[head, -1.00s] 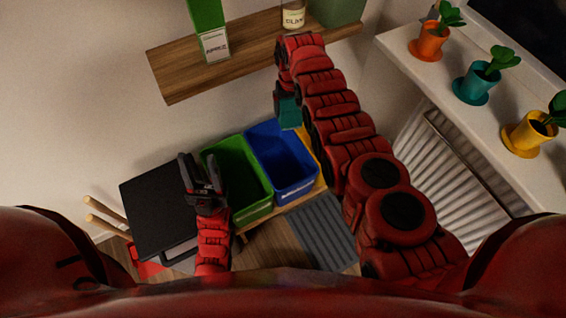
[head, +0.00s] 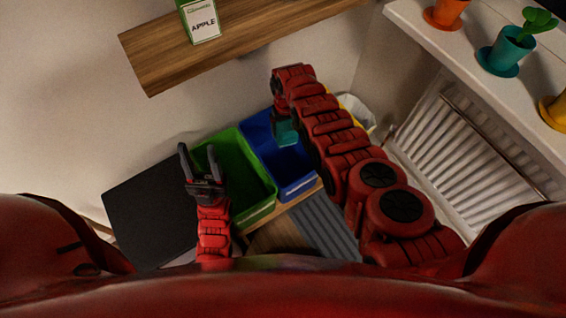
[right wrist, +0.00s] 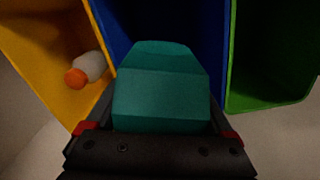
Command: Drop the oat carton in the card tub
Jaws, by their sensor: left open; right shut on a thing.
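The oat carton (head: 286,132), a teal block with no readable label, is held in my right gripper (head: 283,116). The right wrist view shows the carton (right wrist: 160,90) between the two fingers, over the blue tub (right wrist: 212,30). In the head view the carton is above the opening of the blue tub (head: 300,184); its exact height over the rim is hard to tell. I cannot read which tub is for card. My left gripper (head: 199,163) is open and empty, in front of the green tub's left side.
The green tub (head: 262,212) stands left of the blue one. A yellow tub (right wrist: 40,60) on the other side holds a white bottle with an orange cap (right wrist: 88,70). A wooden shelf (head: 160,58) carries a green apple carton (head: 203,24). A radiator (head: 462,150) is at right.

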